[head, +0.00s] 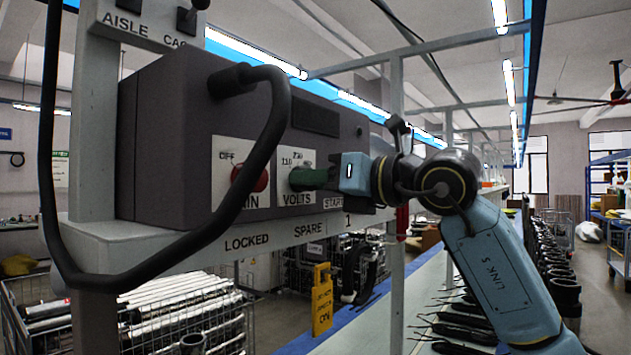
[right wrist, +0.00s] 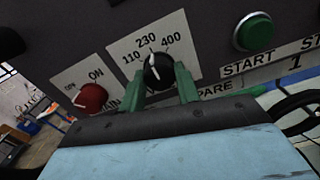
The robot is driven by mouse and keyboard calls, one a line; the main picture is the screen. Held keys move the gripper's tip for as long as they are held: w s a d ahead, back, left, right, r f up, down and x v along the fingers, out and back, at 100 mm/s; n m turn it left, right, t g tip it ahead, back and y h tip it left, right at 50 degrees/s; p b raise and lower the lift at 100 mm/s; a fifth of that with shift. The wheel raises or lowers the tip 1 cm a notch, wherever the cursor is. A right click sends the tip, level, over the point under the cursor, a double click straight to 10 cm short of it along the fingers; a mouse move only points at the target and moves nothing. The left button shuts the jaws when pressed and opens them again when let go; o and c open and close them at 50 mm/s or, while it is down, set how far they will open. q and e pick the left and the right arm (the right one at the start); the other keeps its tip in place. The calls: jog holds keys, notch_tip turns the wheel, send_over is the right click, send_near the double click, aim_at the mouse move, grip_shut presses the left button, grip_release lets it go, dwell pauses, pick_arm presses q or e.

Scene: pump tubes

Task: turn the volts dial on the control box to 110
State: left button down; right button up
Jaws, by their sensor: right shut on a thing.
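The grey control box (head: 170,150) sits on a white shelf. The volts dial (right wrist: 158,72) is a black knob with a white pointer line, on a white plate marked 110, 230 and 400. In the right wrist view the pointer points at about 230. My right gripper (head: 300,179) reaches the volts plate (head: 297,158) from the right. Its green fingers (right wrist: 162,88) are on either side of the knob, shut on it. In the head view the fingers hide the dial. My left gripper is not in view.
A red main switch (head: 250,179) is just left of the volts plate. A green start button (right wrist: 254,32) is to its right. A thick black cable (head: 275,130) loops in front of the box's left part.

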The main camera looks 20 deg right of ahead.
jog(key=n+b, duration=0.1)
jog(key=n, duration=0.7)
jog(key=shift+d+n, duration=0.1)
jog(key=shift+n, duration=0.3)
dwell(0.4)
jog(key=o, duration=1)
jog(key=b+v, duration=0.3)
jog(key=v, duration=1)
jog(key=shift+s+d, duration=0.1)
